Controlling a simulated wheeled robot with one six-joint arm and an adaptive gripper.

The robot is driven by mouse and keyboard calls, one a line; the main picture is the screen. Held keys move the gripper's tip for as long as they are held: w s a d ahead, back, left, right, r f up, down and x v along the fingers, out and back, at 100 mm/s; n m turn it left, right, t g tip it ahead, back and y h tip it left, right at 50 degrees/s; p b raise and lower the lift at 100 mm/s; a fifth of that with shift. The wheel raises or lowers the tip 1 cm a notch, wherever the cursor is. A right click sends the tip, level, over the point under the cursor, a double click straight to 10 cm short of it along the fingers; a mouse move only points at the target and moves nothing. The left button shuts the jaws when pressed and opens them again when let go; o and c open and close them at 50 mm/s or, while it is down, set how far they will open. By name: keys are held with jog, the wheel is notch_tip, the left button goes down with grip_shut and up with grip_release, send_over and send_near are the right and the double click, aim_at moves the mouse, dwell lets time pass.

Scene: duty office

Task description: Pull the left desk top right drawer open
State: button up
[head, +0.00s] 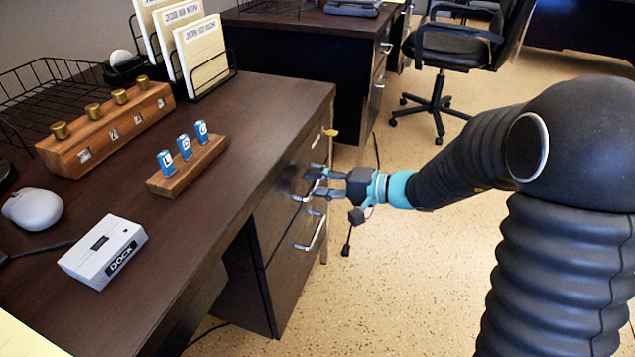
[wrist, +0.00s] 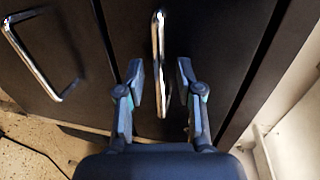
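The desk (head: 250,110) at the left has a dark pedestal of drawers at its right end. The upper drawer's chrome bar handle (head: 301,197) shows beside my gripper (head: 316,182), partly hidden by the fingers. In the wrist view, that handle (wrist: 159,60) runs up the middle of the picture, against a dark drawer front (wrist: 205,35). My gripper (wrist: 160,85) is open, with one finger on each side of the handle's lower end and gaps to both. The drawer looks closed and nothing is held.
A lower drawer handle (head: 312,234) is below my gripper; it shows at left in the wrist view (wrist: 40,65). A yellowish piece (head: 331,132) sticks out near the desk corner. Speckled floor (head: 400,260) is clear. A black chair (head: 455,45) stands farther back.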

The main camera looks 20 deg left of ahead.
jog(key=shift+a, duration=0.2)
grip_shut()
jog(key=shift+f, duration=0.1)
